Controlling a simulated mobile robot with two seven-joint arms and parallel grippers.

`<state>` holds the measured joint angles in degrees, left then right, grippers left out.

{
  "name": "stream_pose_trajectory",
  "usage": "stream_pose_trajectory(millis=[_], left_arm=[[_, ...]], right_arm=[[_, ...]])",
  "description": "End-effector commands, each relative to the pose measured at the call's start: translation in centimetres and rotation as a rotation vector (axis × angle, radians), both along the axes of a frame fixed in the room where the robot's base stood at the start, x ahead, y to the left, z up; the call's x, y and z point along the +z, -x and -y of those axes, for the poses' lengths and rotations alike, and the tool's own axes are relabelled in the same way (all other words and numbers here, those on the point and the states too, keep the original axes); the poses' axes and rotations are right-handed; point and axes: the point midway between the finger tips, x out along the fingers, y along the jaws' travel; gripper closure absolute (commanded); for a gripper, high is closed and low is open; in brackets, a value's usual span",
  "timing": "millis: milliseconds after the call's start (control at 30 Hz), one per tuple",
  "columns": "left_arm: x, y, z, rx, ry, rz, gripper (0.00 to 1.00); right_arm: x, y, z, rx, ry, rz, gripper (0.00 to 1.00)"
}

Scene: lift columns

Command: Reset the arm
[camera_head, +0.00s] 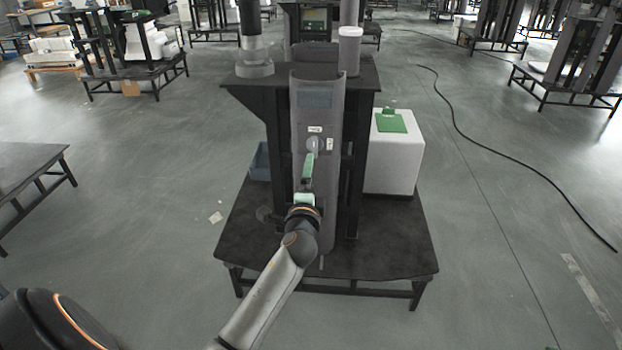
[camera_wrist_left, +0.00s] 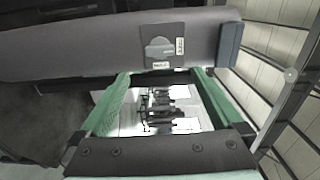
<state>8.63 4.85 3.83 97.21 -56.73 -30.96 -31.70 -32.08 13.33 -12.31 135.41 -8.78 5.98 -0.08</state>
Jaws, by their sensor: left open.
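My left gripper (camera_head: 308,166) is in front of the grey lift column (camera_head: 318,97) at the middle of the head view. Its green fingers are spread apart and empty in the left wrist view (camera_wrist_left: 160,80). A round grey knob (camera_head: 313,144) with small white labels is on the column's face, just above the fingers. In the left wrist view the knob (camera_wrist_left: 158,47) sits on a dark plate beyond the fingertips, not between them. I cannot tell whether the fingertips touch the column. My right gripper is not in view.
The column stands on a low black table (camera_head: 385,245). A white box (camera_head: 398,160) with a green item (camera_head: 391,122) on top stands right of it, and a blue bin (camera_head: 260,162) left. A black cable (camera_head: 510,155) lies on the floor at right. Another table (camera_head: 25,170) is at left.

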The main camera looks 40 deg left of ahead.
Motion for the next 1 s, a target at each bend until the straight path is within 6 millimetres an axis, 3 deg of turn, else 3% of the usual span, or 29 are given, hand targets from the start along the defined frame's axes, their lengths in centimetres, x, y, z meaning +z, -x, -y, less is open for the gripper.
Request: stream_pose_trajectory(millis=[767,867,967,1000], left_arm=[[0.0,0.0,-0.1,-0.004,0.002,0.001,0.0],[-0.3,0.4,1.0,-0.05,0.036,0.022,0.0],[-0.8,1.9,4.3,-0.175,0.146,0.075,0.0],[-1.0,2.8,6.2,-0.247,0.217,0.104,0.0]], right_arm=[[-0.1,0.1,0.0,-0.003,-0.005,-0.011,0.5],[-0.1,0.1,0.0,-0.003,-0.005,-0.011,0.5],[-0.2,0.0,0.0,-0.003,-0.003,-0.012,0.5],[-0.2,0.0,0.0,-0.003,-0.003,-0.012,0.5]])
